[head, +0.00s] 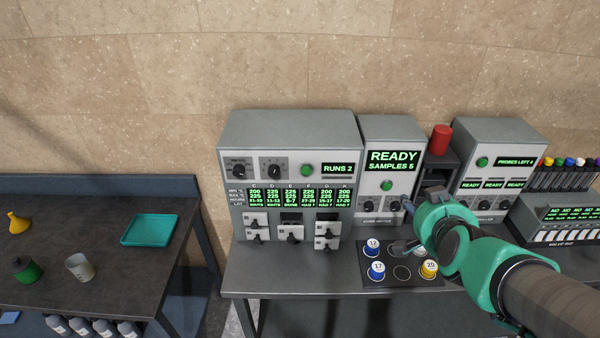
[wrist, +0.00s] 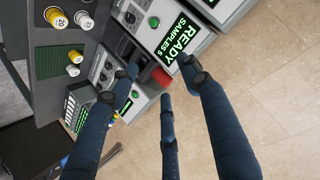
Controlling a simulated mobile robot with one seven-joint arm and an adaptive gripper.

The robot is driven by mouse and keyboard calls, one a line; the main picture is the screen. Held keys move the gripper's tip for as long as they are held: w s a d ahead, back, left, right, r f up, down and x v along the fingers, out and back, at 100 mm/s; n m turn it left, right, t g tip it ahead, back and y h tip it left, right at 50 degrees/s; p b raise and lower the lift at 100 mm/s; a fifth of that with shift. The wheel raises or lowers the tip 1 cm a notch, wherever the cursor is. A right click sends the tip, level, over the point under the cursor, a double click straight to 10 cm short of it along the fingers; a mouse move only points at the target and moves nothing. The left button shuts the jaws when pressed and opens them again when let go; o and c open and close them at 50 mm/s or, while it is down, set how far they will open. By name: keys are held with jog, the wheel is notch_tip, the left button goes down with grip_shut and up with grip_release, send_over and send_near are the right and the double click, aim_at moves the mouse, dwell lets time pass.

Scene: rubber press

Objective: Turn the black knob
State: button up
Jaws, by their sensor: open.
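Black knobs show on several machines, and I cannot tell which one the task means. The grey cabinet at left has a left knob (head: 238,171) and a right knob (head: 274,171) on its upper panel. The middle machine, reading READY, SAMPLES 5, has a small black knob (head: 369,206) low on its front, beside another partly near my fingers. More knobs (head: 484,205) sit on the right machine. My gripper (head: 405,228) is open and empty in front of the middle machine's lower front, above the dark mat. The wrist view shows its dark fingers (wrist: 163,82) spread, touching no knob.
The dark mat (head: 375,276) holds several numbered blue- and yellow-marked jars. A red cylinder (head: 440,139) stands behind my arm. A rack of coloured-cap tubes (head: 562,176) is at far right. The left table carries a teal tray (head: 149,230), a yellow funnel and a cup.

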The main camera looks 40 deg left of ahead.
jog(key=s+a+f+y+p, duration=0.1)
jog(key=s+a+f, duration=0.1)
jog(key=a, duration=0.9)
jog(key=n+t+y+p, duration=0.3)
jog(key=n+y+p, duration=0.1)
jog(key=y+p, duration=0.1)
send_near(273, 174)
jog(key=v, duration=0.5)
jog(key=shift+s+r, duration=0.15)
jog(key=shift+r, duration=0.1)
jog(key=shift+f+p+x, duration=0.1)
jog(key=shift+p+x, duration=0.25)
jog(key=shift+x, duration=3.1)
jog(key=shift+f+p+x, duration=0.15)
jog(key=shift+p+x, duration=0.15)
jog(key=shift+x, duration=3.15)
jog(key=shift+d, duration=0.1)
